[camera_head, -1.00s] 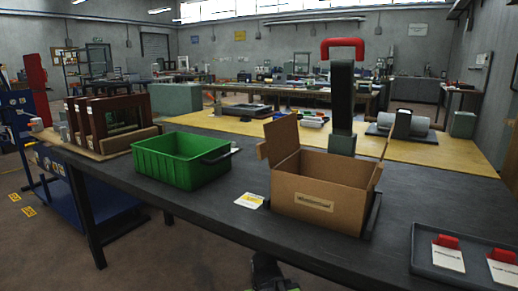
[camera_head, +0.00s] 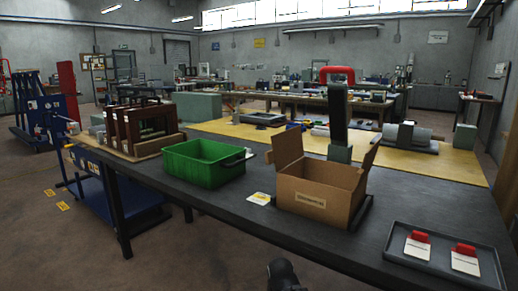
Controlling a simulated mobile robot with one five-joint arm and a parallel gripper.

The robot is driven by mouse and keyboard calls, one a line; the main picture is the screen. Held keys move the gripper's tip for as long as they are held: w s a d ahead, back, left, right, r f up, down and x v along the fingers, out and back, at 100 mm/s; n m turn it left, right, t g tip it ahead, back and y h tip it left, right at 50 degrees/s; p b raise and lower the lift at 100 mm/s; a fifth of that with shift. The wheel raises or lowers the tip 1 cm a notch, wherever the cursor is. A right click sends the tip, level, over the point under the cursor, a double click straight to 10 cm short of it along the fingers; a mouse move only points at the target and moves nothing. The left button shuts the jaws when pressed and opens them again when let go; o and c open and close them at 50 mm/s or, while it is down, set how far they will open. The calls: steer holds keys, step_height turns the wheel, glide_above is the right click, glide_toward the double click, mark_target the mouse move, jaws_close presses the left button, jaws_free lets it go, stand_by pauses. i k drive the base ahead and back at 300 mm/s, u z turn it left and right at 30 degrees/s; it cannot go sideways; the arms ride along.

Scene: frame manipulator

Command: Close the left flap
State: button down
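An open brown cardboard box (camera_head: 318,195) stands upright on the dark workbench, with a label on its front. Its left flap (camera_head: 287,149) stands up and leans outward to the left. Its right flap (camera_head: 370,158) is also raised and leans outward to the right. The inside of the box is mostly hidden by the front wall. A dark, rounded end part of my arm shows at the bottom edge, below and in front of the bench, well apart from the box. I cannot make out gripper fingers on it.
A green crate (camera_head: 202,170) stands left of the box, with a yellow-white card (camera_head: 259,199) between them. A grey tray (camera_head: 397,266) with red-and-white items lies at the front right. A dark post (camera_head: 338,118) rises behind the box. Brown frames (camera_head: 140,130) stand at the far left.

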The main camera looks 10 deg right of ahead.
mark_target(287, 145)
steer(key=u, duration=1.3)
steer(key=i, duration=0.75)
steer(key=u, duration=0.7)
steer(key=k, duration=0.95)
steer(key=z, duration=0.1)
steer(key=i, duration=0.95)
steer(key=u, duration=0.05)
